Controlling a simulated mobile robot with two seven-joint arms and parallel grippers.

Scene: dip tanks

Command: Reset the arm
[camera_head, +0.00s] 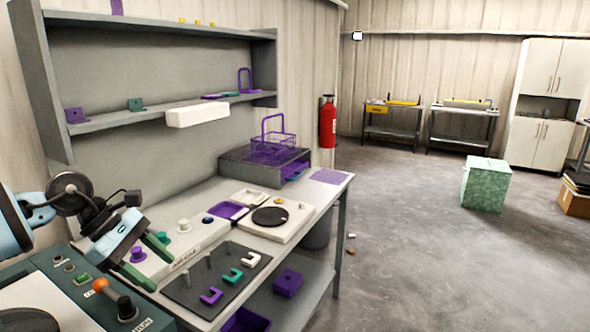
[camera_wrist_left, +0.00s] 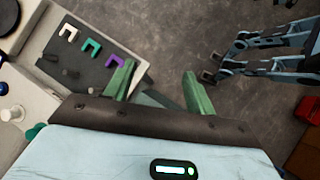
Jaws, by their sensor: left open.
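My left gripper (camera_head: 160,262) comes in from the left in the head view. Its two green fingers are apart, with nothing between them, over the left end of the workbench. The left wrist view shows the same gripper (camera_wrist_left: 158,68) with its fingers spread. Grey floor and the edge of a dark plate show beyond them. My right gripper does not show in the head view. Light-blue arm links (camera_wrist_left: 265,60) stand at the upper right in the left wrist view, but no green fingers can be made out on them.
A dark plate (camera_head: 182,292) with purple, teal and white hooks lies on the bench. A green panel (camera_head: 62,262) with an orange-topped lever is close at the lower left. A purple wire basket (camera_head: 270,150) stands on a grey box. Open floor lies right.

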